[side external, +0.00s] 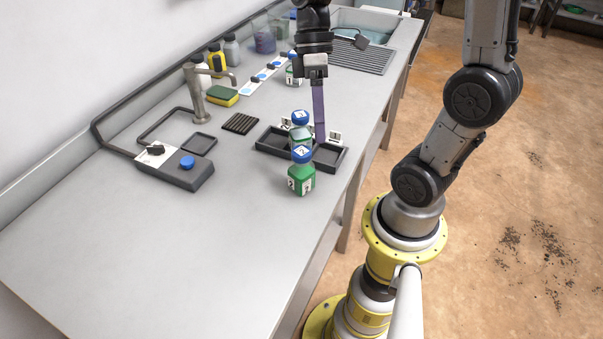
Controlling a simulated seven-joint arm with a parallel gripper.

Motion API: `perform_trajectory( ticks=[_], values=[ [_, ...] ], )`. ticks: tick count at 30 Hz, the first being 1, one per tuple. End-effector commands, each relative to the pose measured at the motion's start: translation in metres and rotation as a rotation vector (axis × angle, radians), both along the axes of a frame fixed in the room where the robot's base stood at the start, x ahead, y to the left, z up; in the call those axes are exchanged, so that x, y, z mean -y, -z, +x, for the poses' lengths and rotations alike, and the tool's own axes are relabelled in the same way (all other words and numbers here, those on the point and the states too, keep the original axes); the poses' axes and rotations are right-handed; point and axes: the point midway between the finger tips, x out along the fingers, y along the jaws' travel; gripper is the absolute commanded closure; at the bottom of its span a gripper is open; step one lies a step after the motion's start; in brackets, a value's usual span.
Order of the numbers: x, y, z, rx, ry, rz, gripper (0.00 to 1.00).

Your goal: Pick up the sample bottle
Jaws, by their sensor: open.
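Three small bottles with blue caps and white labels are in view, and I cannot tell which is the sample bottle. The nearest, a green bottle (301,180), stands upright at the front edge of the black tray (270,148). A second bottle (300,137) stands just behind it, at the tray, partly hidden. A third bottle (291,78) stands farther back by the blue-marked strip. My gripper (319,137) points down over the right part of the tray, just right of the second bottle. It is open, seen edge-on, with nothing visible between its fingers.
A control box with a blue button (187,162), a tap (198,100), a sponge (222,96) and a dark ribbed pad (240,123) lie left of the tray. A sink (368,22) and drainboard (362,56) are at the back. The bench's near left is clear.

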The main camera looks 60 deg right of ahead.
Motion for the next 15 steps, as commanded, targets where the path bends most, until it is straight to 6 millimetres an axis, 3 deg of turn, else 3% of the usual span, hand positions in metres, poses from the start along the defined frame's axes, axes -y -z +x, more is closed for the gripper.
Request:
perform_trajectory(
  ticks=[3, 10, 15],
  values=[
    [0.001, -0.013, 0.015, 0.179, -0.338, -0.105, 0.05],
    [0.0, -0.039, 0.04, 0.394, -0.798, -0.246, 0.05],
    [0.002, 0.0, 0.037, 0.375, -0.78, -0.236, 0.05]
  ],
)
